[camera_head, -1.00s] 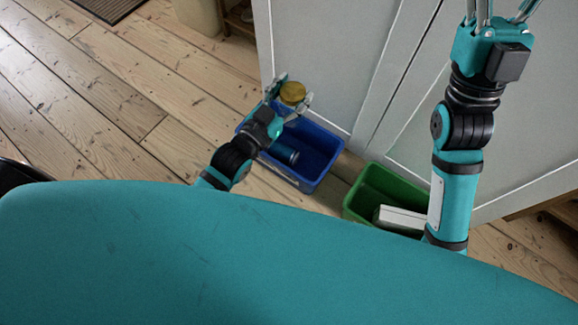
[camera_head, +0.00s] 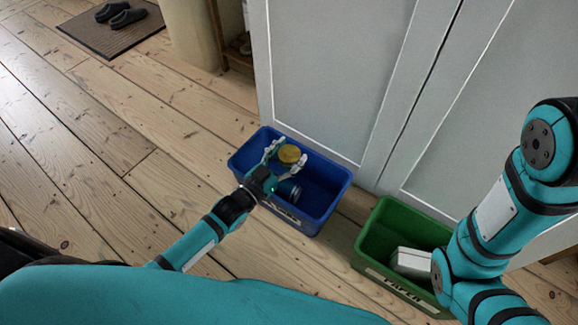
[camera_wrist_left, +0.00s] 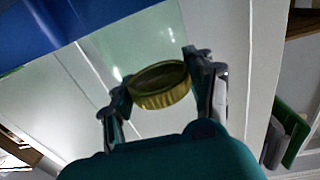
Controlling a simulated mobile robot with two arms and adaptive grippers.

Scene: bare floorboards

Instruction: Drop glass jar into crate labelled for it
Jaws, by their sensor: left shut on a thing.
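The blue crate's front label is partly hidden by my gripper and cannot be read. The green crate (camera_head: 372,248) to the right has a label that seems to read PAPER. My right arm shows at the right edge, but its gripper is out of frame.
A can-like cylinder (camera_head: 291,190) lies in the blue crate. A white box (camera_head: 411,262) lies in the green crate. A pale cabinet (camera_head: 330,80) stands close behind both crates. Dark slippers (camera_head: 122,15) lie on a mat (camera_head: 105,37) at upper left. The floorboards at left are clear.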

